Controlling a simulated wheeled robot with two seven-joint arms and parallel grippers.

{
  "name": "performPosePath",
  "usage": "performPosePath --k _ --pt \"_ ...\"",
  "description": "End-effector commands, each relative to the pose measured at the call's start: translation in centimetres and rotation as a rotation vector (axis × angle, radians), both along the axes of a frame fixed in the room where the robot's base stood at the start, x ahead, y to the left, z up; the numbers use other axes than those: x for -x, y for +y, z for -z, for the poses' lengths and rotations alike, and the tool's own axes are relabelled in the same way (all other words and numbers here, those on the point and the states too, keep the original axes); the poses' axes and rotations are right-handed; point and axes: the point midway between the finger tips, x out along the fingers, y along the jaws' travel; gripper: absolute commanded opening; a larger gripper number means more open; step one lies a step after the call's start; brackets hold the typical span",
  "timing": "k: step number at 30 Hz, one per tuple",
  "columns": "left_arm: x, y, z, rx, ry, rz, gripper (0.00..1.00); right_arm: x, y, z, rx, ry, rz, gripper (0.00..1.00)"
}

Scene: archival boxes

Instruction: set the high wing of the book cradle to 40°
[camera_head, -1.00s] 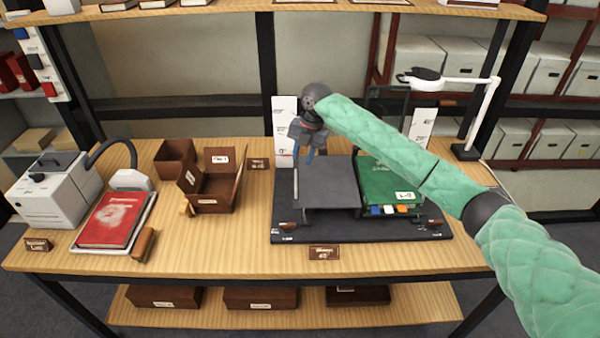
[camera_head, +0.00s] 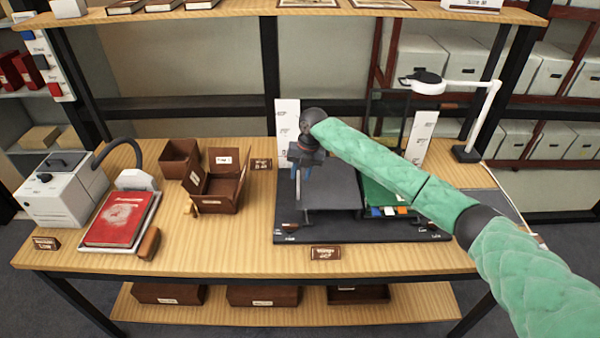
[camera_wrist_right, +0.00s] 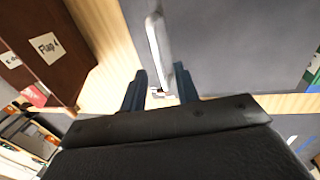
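The book cradle has a dark base (camera_head: 370,234) on the table. Its bare grey left wing (camera_head: 332,190) looks nearly flat and raised above the base; it fills the upper right of the wrist view (camera_wrist_right: 235,45). A green book (camera_head: 379,198) lies on the right side, partly hidden by my right arm. A pale metal bar (camera_wrist_right: 157,42) runs along the grey wing's left edge. My right gripper (camera_head: 300,178) is over that left edge, pointing down. Its two blue fingers (camera_wrist_right: 161,90) are apart, with the bar's near end between or just beyond them; contact is unclear. My left gripper is out of view.
White scale cards (camera_head: 286,130) stand behind the cradle, and a small brown sign (camera_head: 325,252) sits in front. Brown boxes (camera_head: 215,188) stand left of the gripper. A red book (camera_head: 115,220) and a white lamp (camera_head: 480,115) are farther off.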

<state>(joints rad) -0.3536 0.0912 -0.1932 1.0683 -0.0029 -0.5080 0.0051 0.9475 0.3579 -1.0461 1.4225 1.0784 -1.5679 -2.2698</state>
Motion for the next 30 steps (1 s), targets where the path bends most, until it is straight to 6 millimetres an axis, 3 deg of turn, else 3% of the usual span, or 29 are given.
performPosePath --k 6,14,15,20,30 --pt "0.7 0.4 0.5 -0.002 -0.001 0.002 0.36 0.0 0.2 1.2 0.001 0.000 0.001 0.31" --pt "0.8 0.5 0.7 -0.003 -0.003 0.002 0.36 0.0 0.2 1.4 0.001 0.000 0.001 0.31" --pt "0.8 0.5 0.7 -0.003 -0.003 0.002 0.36 0.0 0.2 1.4 0.001 0.000 0.001 0.29" --pt "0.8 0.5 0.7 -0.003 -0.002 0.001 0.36 0.0 0.2 1.4 0.001 -0.001 0.001 0.00" --pt "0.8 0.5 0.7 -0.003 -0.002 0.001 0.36 0.0 0.1 1.2 -0.010 -0.001 0.001 0.00"
